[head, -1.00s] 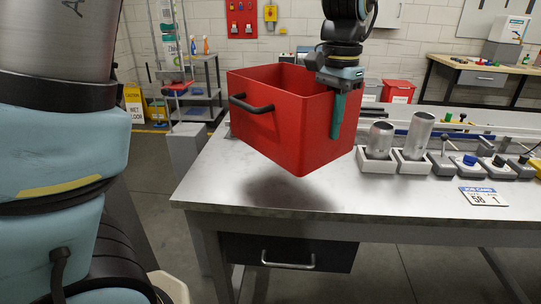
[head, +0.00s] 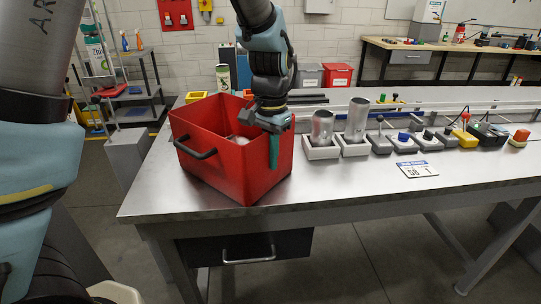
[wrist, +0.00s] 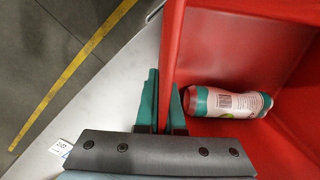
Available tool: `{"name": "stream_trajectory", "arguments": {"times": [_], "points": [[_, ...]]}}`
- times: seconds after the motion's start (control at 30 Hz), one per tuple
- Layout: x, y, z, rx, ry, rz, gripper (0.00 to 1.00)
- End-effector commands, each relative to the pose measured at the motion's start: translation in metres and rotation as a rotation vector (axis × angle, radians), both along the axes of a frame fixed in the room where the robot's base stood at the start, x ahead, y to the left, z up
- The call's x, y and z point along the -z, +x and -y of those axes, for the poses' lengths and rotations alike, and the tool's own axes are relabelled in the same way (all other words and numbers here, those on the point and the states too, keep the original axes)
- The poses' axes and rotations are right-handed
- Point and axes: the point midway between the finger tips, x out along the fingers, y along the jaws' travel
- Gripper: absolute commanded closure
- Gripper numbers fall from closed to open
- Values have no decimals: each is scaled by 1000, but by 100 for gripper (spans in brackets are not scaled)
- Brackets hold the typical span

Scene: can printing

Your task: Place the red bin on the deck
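The red bin (head: 222,166) is upright on or just above the left part of the metal deck (head: 330,183); a small gap cannot be ruled out. My gripper (head: 274,148) is shut on the bin's right wall, one finger outside and the other hidden inside. In the wrist view, the gripper's teal fingers (wrist: 163,103) straddle the thin red bin wall (wrist: 170,45).
Two metal cans (head: 322,127) stand in white holders right of the bin. A row of control boxes (head: 404,141) runs further right. A card (head: 416,169) lies in front. The deck's front strip is clear.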

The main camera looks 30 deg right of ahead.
Motion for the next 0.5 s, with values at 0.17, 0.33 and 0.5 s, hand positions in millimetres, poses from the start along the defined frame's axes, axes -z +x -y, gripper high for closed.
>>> {"name": "stream_trajectory", "arguments": {"times": [0.17, 0.33, 0.5], "points": [[0, 1, 0, 0, -1, 1, 100], [2, 0, 0, 0, 0, 0, 85], [2, 0, 0, 0, 0, 0, 66]]}}
